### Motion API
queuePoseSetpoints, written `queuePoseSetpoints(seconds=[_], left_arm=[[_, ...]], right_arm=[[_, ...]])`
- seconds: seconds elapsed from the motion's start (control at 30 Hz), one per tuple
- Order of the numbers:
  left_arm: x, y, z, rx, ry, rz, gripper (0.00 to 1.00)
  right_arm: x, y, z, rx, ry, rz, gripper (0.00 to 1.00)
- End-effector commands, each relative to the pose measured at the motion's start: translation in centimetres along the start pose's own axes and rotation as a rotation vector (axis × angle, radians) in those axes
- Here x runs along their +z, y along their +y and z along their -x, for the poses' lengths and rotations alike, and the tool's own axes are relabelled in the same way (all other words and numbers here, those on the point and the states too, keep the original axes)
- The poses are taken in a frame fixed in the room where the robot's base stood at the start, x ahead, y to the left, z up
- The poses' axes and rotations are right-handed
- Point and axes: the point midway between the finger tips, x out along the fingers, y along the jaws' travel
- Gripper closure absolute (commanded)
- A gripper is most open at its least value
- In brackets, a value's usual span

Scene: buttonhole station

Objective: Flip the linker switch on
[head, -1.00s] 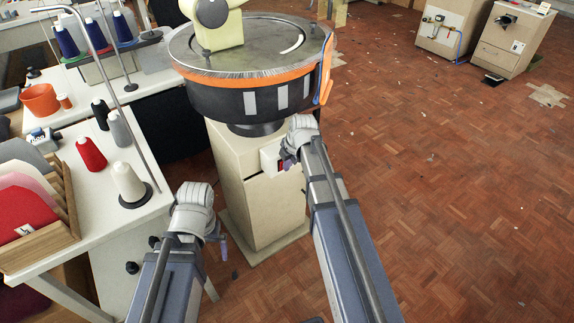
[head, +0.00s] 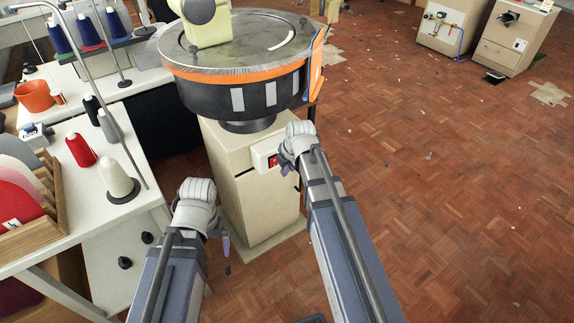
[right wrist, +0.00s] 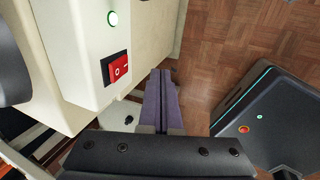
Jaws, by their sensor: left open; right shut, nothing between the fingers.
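The linker is a round drum machine with an orange band (head: 235,75) on a cream pedestal (head: 258,208). Its red rocker switch (head: 273,161) sits on a small cream box on the pedestal's front. In the right wrist view the switch (right wrist: 117,67) shows white O and line marks in a black frame; I cannot tell which side is pressed. My right gripper (head: 285,169) is just right of the switch box in the head view. Its purple fingers (right wrist: 163,98) are shut, empty and apart from the switch. My left gripper (head: 226,240) is open, low and left of the pedestal.
A lit green-white lamp (right wrist: 112,18) is on the box near the switch. A white table (head: 85,205) with yarn cones stands at the left. Bare parquet floor (head: 430,190) lies at the right, with cream cabinets (head: 513,40) at the back.

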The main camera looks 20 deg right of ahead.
Motion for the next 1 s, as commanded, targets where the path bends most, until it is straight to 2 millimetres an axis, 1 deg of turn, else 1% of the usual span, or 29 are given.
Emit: queuePoseSetpoints(seconds=[0.03, 0.23, 0.33, 0.5, 0.6, 0.77, 1.0], left_arm=[[0.1, -0.1, 0.9, 0.0, 0.0, 0.0, 0.0], [0.2, -0.3, 2.6, 0.0, 0.0, 0.0, 0.0], [0.2, -0.4, 3.9, 0.0, 0.0, 0.0, 0.0], [0.4, -0.6, 6.5, 0.0, 0.0, 0.0, 0.0], [0.5, -0.7, 7.6, 0.0, 0.0, 0.0, 0.0], [0.5, -0.8, 8.3, 0.0, 0.0, 0.0, 0.0], [0.5, -0.8, 8.2, 0.0, 0.0, 0.0, 0.0]], right_arm=[[0.1, 0.0, 1.0, 0.0, -0.001, -0.002, 1.0], [0.1, -0.4, 3.0, 0.0, -0.001, -0.002, 1.0], [0.1, -0.7, 4.4, 0.0, -0.001, -0.002, 1.0], [0.1, -1.4, 7.4, 0.0, -0.001, -0.002, 1.0], [0.1, -1.8, 8.7, 0.0, -0.001, -0.003, 1.0], [0.1, -2.1, 9.6, -0.001, -0.001, -0.001, 1.0], [0.2, -2.2, 9.5, -0.001, -0.001, -0.001, 1.0]])
